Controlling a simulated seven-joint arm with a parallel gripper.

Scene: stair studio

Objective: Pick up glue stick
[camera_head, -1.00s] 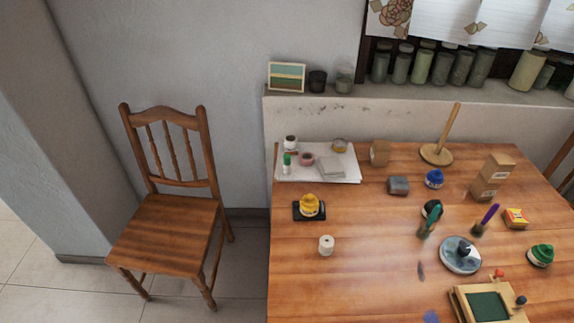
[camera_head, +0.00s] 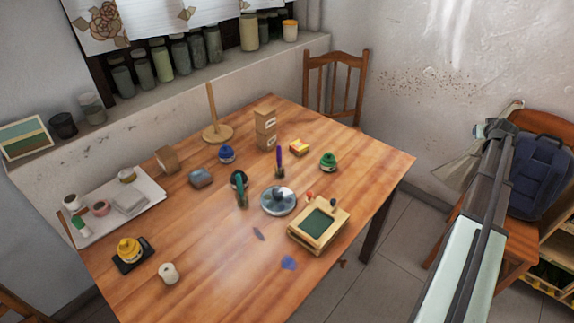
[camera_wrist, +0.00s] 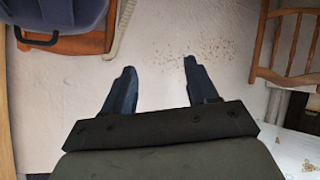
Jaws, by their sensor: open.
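The likely glue stick (camera_head: 81,226) is a small white tube with a green end. It is at the left end of the table, on a white board (camera_head: 150,188) beside small pots. My gripper (camera_wrist: 160,66) is open in the wrist view, its two dark fingers apart with nothing between them. It faces a pale wall, and the glue stick is not in that view. In the head view my arm reaches up at the right side, beyond the table's right edge and far from the glue stick.
The wooden table (camera_head: 215,265) holds a yellow bottle (camera_head: 130,250), a white spool (camera_head: 168,273), a wooden stand (camera_head: 217,132) and several other items. A chair with a blue backpack (camera_head: 540,175) stands at the right, near my arm. Another chair (camera_head: 335,85) stands behind the table.

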